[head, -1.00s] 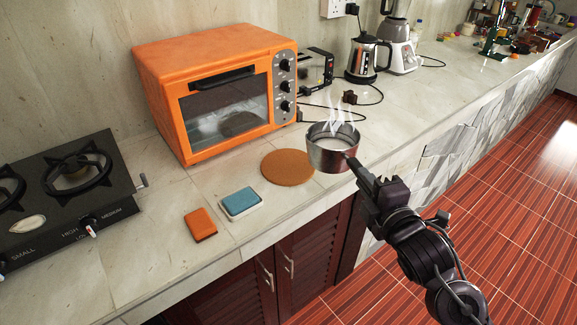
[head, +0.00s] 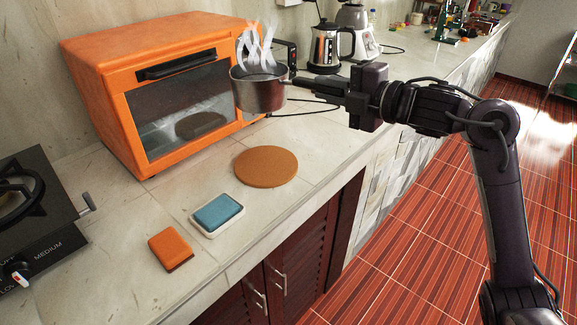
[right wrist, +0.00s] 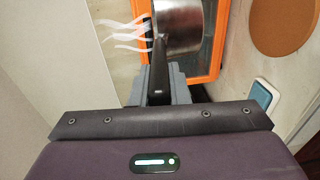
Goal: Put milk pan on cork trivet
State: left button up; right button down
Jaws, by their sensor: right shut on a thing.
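The steaming metal milk pan (head: 259,93) is held upright in the air in front of the orange oven, above and behind the cork trivet. My right gripper (head: 300,83) is shut on the pan's handle, reaching in from the right. In the right wrist view the pan (right wrist: 179,28) is at the top and its handle runs between the fingers (right wrist: 158,88). The round brown cork trivet (head: 266,167) lies bare on the counter; it also shows in the right wrist view (right wrist: 284,22). My left gripper is not in view.
The orange toaster oven (head: 165,90) stands close behind the pan. A blue-topped sponge or dish (head: 217,214) and an orange block (head: 170,249) lie in front of the trivet. A black stove (head: 35,220) is at left. A kettle (head: 326,48) and blender (head: 357,35) stand behind.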

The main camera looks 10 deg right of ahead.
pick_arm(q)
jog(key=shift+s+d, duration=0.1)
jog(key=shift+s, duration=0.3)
pick_arm(e)
notch_tip(320, 180, down, 18)
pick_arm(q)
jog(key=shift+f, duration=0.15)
pick_arm(e)
jog(key=shift+s+f, duration=0.1)
jog(key=shift+f, duration=0.05)
jog(key=c, duration=1.8)
grip_release()
jog(key=shift+f, duration=0.2)
jog(key=o, duration=0.4)
jog(key=shift+r, duration=0.1)
